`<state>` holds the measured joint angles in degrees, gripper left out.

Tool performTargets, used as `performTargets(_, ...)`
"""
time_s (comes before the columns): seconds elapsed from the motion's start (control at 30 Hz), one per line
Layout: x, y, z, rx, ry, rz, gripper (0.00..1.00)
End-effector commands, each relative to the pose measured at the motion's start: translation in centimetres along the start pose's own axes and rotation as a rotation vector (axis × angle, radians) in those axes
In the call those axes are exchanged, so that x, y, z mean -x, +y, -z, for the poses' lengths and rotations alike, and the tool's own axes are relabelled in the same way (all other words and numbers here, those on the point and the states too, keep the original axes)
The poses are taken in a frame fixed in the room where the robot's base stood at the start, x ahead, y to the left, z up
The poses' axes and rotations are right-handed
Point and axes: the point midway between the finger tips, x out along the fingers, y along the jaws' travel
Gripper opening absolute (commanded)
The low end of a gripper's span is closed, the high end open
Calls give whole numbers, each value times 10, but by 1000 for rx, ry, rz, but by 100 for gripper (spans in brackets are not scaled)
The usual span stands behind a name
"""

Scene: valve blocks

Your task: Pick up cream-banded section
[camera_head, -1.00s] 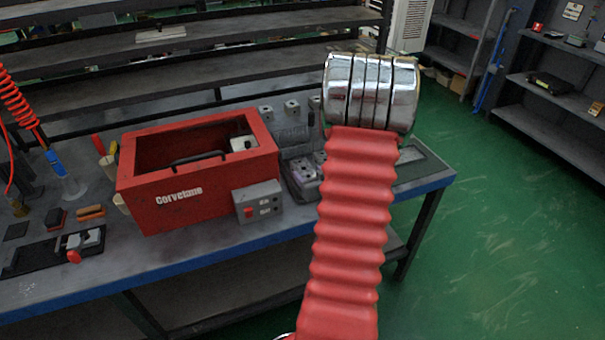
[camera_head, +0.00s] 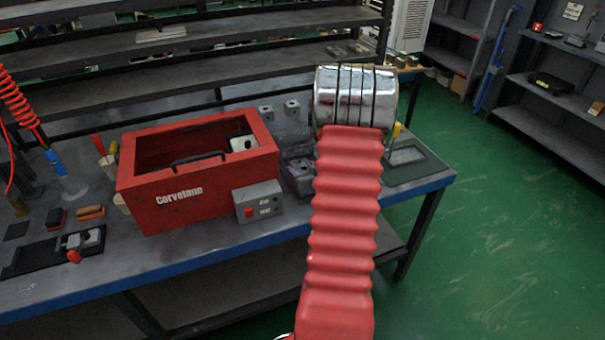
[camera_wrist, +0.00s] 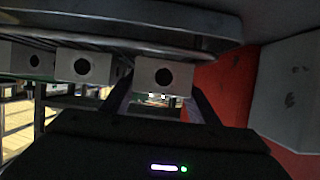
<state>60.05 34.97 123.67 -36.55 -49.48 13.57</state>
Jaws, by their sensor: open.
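Several grey blocks with round dark holes stand in a row in the wrist view. One block (camera_wrist: 166,74) is in line with the gap between the two dark fingers of my gripper (camera_wrist: 161,86). The fingers are apart, one to each side of it; I cannot tell whether they touch it. Another block (camera_wrist: 83,66) stands to its left. In the head view two such blocks (camera_head: 292,107) show behind the red box, and my arm hides what is to their right. My gripper is hidden there too. I cannot make out a cream band on any block.
A red open-topped box (camera_head: 198,195) stands on the workbench (camera_head: 200,258), with a grey switch box (camera_head: 259,202) at its front right corner. A dark tray (camera_head: 410,163) lies at the bench's right end. Metal shelves (camera_head: 260,56) stand behind the bench.

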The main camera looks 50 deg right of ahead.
Motion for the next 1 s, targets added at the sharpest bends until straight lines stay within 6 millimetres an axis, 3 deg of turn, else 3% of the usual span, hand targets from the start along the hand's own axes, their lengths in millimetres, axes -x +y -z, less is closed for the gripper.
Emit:
performTargets(0.43, 0, 0, 0, 0, 0, 0, 55)
performTargets(1.0, 0, 0, 0, 0, 0, 0, 15)
